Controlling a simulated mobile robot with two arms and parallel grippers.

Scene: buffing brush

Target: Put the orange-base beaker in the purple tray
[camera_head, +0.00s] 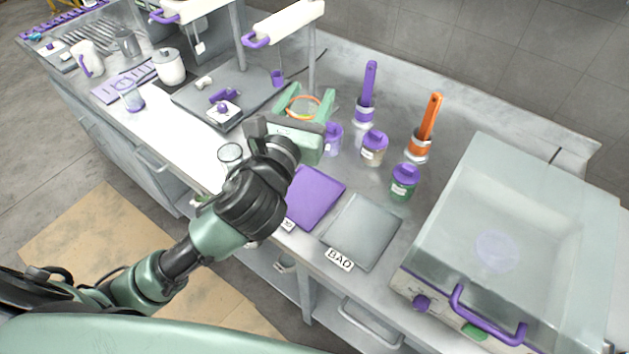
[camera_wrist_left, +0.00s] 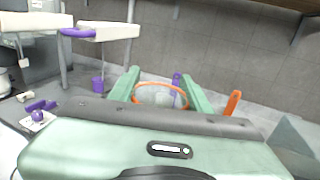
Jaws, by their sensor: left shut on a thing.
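My left gripper (camera_head: 304,103) reaches over the bench with its two green fingers shut on a clear beaker with an orange ring (camera_head: 301,112). In the left wrist view the beaker (camera_wrist_left: 160,97) sits between the fingertips (camera_wrist_left: 162,88); its lower part is hidden behind the gripper body. I cannot tell whether it touches the bench. The purple tray (camera_head: 317,192) lies flat near the bench's front edge, nearer than the fingers, partly covered by my left wrist. My right gripper is not in view.
A grey tray labelled BAD (camera_head: 362,230) lies right of the purple tray. Purple-lidded jars (camera_head: 374,147) and brushes with purple (camera_head: 369,85) and orange (camera_head: 431,117) handles stand behind. A clear-lidded machine (camera_head: 520,230) fills the right. A clear glass vessel (camera_head: 230,155) stands left of my wrist.

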